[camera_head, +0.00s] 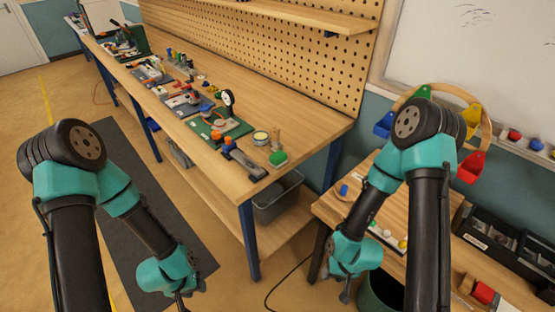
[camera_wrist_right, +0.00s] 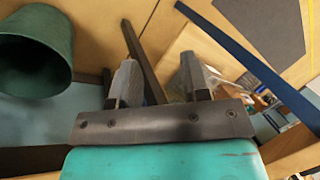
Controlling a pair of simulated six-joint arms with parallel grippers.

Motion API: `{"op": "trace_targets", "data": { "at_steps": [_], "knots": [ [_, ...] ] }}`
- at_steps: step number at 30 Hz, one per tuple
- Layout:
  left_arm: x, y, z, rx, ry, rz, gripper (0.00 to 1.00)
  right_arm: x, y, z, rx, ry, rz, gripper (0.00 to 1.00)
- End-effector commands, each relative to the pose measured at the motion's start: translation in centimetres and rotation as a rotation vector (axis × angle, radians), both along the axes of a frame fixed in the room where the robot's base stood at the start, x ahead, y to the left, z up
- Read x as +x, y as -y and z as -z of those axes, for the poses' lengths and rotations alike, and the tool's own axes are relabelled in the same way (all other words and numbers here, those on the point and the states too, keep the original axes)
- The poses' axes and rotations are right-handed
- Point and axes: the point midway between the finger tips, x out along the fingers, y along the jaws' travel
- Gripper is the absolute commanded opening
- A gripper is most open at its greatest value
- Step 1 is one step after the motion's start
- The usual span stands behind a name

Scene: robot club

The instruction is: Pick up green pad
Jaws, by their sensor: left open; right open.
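A small green pad (camera_head: 278,158) lies on the long wooden workbench near its front right corner, beside a small upright wooden item. A larger green mat (camera_head: 203,128) lies further left on the bench with several small things on it. My left gripper (camera_head: 181,299) hangs low over the dark floor mat, well apart from the bench. My right gripper (camera_head: 345,296) hangs low beside the smaller right table. In the right wrist view its two fingers (camera_wrist_right: 157,80) are spread with nothing between them. The green pad cannot be made out in that view.
The workbench (camera_head: 312,125) has a clear stretch at its right end, with a pegboard behind. A grey bin (camera_head: 278,203) stands on its lower shelf. A dark green bucket (camera_wrist_right: 35,55) is near my right gripper. A black toolbox (camera_head: 510,240) sits on the right table.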

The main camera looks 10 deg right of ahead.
Motion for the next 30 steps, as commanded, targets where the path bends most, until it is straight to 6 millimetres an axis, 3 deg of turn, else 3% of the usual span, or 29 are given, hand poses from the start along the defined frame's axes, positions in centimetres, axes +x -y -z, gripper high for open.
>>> {"op": "trace_targets", "data": {
  "at_steps": [8,18,26,30],
  "knots": [
    [0.0,0.0,0.0,0.000,0.000,0.000,0.43,0.0,0.0,0.0,0.000,0.000,0.000,0.43],
    [0.0,0.0,0.0,0.000,0.000,0.000,0.43,0.0,0.0,0.0,0.000,0.000,0.000,0.72],
    [0.0,0.0,0.0,0.000,0.000,0.000,0.43,0.3,-0.2,-0.1,-0.001,0.007,-0.005,0.72],
    [0.0,0.0,0.0,0.000,0.000,0.000,0.43,2.1,-1.3,-0.9,-0.010,0.045,-0.032,0.72]
  ]
}}
